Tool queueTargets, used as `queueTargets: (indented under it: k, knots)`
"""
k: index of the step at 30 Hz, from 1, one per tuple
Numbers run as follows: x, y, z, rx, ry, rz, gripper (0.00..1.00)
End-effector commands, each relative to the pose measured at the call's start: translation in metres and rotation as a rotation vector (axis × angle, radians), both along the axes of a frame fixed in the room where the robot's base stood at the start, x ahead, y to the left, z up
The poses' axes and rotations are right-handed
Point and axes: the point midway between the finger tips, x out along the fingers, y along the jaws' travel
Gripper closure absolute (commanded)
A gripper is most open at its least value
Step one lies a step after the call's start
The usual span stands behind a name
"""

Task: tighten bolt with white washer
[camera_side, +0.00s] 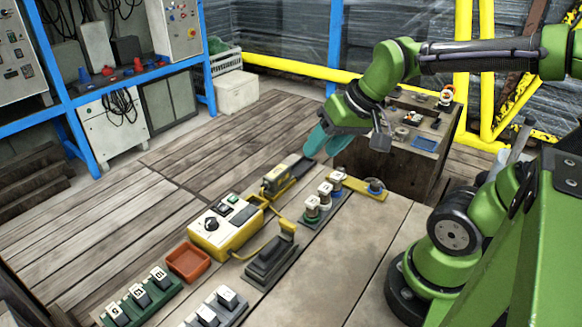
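A short row of upright bolt-like pieces stands on a dark green strip near the middle of the table: a front one (312,205), a middle one (325,193) and a back one (337,181). I cannot tell which has the white washer.
A yellow control box (226,225) with a black knob, a black pedal-like block (270,260), an orange tray (188,262) and numbered blocks (140,298) stand left and front. A wooden crate (396,163) with small items is behind. The table right of the row is clear.

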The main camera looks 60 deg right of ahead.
Motion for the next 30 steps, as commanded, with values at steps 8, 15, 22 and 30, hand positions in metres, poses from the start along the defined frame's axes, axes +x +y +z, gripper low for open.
queueTargets:
  k: [8, 15, 22, 30]
  knots:
    - [0.047, -0.109, -0.022, -0.267, 0.242, 0.426, 0.45]
    - [0.058, -0.180, -0.042, -0.398, 0.342, 0.989, 0.45]
    - [0.063, -0.220, -0.047, -0.491, 0.323, 1.566, 0.45]
    - [0.063, -0.221, -0.038, -0.570, 0.252, 1.965, 0.45]
